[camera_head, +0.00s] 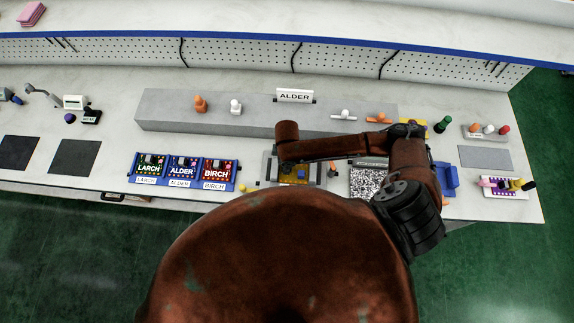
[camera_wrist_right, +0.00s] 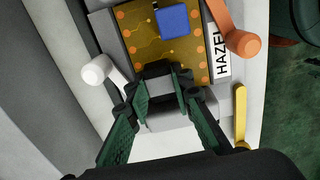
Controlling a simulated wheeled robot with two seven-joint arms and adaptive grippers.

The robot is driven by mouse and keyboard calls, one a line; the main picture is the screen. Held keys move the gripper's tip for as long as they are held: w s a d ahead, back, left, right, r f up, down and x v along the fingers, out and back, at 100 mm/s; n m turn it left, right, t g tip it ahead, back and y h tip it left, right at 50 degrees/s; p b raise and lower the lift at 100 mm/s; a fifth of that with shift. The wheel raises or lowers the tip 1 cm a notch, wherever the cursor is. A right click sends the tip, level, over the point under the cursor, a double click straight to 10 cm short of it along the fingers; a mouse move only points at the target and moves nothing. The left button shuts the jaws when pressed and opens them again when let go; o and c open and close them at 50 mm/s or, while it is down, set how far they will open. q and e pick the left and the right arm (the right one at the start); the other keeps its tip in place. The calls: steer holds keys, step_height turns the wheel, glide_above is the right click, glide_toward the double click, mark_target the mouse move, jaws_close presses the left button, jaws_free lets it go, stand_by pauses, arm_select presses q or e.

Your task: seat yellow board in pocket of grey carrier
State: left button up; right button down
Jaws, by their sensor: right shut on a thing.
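The yellow board (camera_wrist_right: 145,38), with a blue block and orange dots, lies at the grey carrier (camera_wrist_right: 112,45); it also shows under my right arm in the head view (camera_head: 294,180). A HAZEL label (camera_wrist_right: 221,52) sits beside it. A white lever (camera_wrist_right: 95,73), an orange lever (camera_wrist_right: 243,42) and a yellow lever (camera_wrist_right: 240,112) stand around it. I cannot tell whether the board is fully down in the pocket. My left gripper is not in view.
A blue rack (camera_head: 133,180) with LARCH, ALDER and BIRCH boards stands left of the carrier. A grey raised ledge (camera_head: 250,112) with an ALDER sign (camera_head: 295,95) and several knobs runs behind. A speckled panel (camera_head: 366,181) lies right of the carrier.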

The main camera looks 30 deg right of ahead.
steer(key=shift+p, duration=0.55)
stand_by(0.6)
steer(key=c, duration=1.6)
jaws_free()
step_height(320, 180, up, 12)
